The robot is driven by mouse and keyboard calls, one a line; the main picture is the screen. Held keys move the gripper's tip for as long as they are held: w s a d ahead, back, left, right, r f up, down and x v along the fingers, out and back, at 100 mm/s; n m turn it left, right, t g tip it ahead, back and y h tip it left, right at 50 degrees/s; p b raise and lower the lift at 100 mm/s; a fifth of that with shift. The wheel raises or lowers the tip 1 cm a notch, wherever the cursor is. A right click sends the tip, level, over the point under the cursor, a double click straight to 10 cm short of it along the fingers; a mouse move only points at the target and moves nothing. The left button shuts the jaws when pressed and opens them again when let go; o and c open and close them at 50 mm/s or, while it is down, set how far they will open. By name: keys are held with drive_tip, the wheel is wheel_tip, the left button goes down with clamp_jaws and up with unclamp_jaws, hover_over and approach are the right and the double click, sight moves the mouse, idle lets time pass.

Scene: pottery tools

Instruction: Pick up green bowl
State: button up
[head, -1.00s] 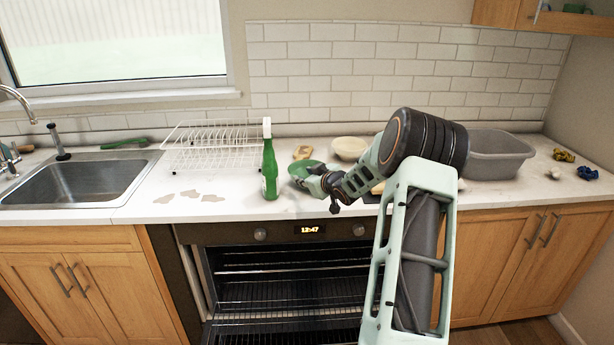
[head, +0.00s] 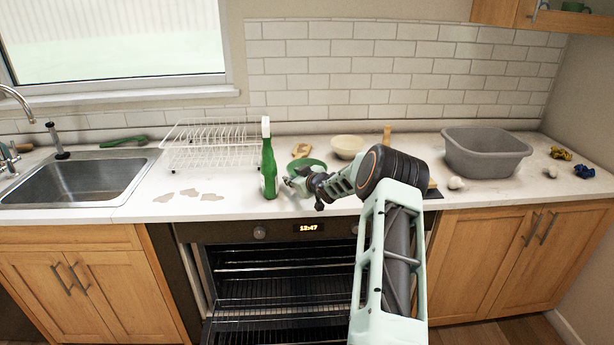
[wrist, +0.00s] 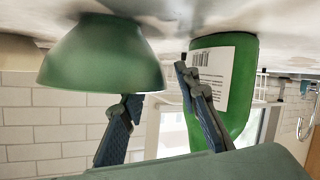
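The green bowl (head: 313,164) sits on the counter to the right of the green spray bottle, partly hidden behind my gripper in the head view. In the wrist view, which is upside down, the bowl (wrist: 100,58) is large at upper left, near one finger. My gripper (head: 289,184) is low over the counter in front of the bowl. Its two fingers (wrist: 158,90) are apart with nothing between them. One finger overlaps the bowl's rim edge in view and the other overlaps the bottle; I cannot tell whether either touches.
The green bottle (head: 269,170) stands upright close left of my gripper. A white dish rack (head: 210,150), a cream bowl (head: 347,147) and a grey tub (head: 486,152) are on the counter (head: 232,208). The oven (head: 285,270) below stands open.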

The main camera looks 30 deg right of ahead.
drive_tip(key=shift+x, duration=0.95)
drive_tip(key=shift+r, duration=0.1)
clamp_jaws()
